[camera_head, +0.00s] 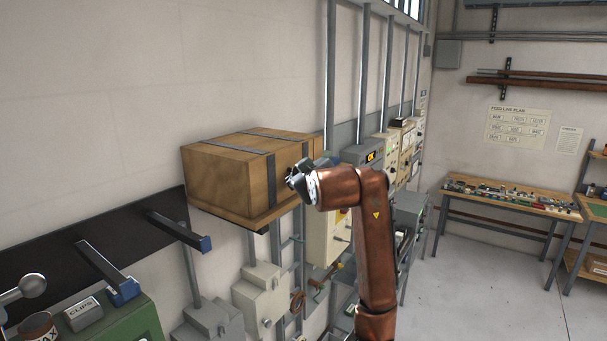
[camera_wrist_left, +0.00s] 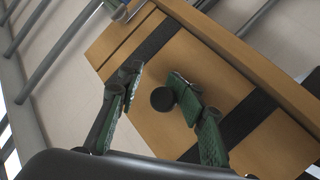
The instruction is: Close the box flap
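A brown wooden box (camera_head: 215,183) with dark straps sits against the wall. Its top, with the strapped flap or lid (camera_head: 243,142), looks flat; I cannot tell whether it is fully shut. My right gripper is in neither view.
A dark wall panel with blue-tipped brackets (camera_head: 180,231) is left of the box. Grey electrical boxes (camera_head: 262,300) and a cream cabinet (camera_head: 325,237) are below it. A workbench (camera_head: 510,199) stands at the far right, with clear floor (camera_head: 500,285) before it.

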